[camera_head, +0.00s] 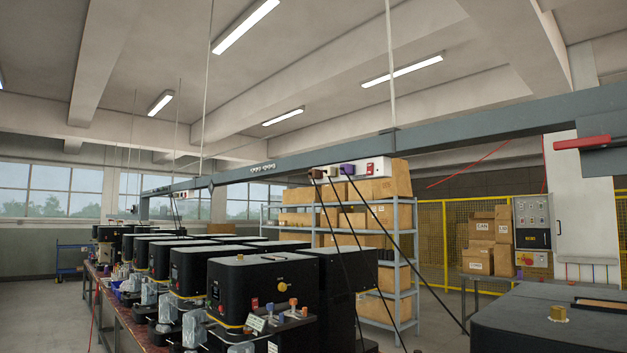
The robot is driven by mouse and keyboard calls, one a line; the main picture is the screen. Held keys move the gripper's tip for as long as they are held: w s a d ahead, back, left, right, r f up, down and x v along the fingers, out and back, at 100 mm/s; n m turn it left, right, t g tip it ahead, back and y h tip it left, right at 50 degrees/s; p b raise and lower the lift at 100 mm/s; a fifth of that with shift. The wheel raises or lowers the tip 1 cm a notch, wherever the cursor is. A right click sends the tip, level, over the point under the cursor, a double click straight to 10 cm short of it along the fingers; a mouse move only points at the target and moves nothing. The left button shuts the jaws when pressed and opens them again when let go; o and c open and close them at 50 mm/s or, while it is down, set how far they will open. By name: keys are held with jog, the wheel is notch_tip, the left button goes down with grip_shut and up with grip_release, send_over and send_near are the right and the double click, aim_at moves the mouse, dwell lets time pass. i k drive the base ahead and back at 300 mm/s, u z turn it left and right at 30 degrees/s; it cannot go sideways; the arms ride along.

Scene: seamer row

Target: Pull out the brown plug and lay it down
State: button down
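The brown plug (317,173) sits in the left end of a white socket strip (384,168) fixed under a grey overhead rail (450,121). My gripper is not in view.
Black seamer machines (262,285) line a bench at the left, below the rail. Another dark machine (545,325) stands at the lower right. A shelf of cardboard boxes (387,215) is behind the cables. A red handle (582,143) is at the far right. Floor shows between the machines.

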aim_at(315, 174)
jog(key=k, duration=0.65)
jog(key=u, duration=0.65)
jog(key=i, duration=1.95)
jog(key=z, duration=0.6)
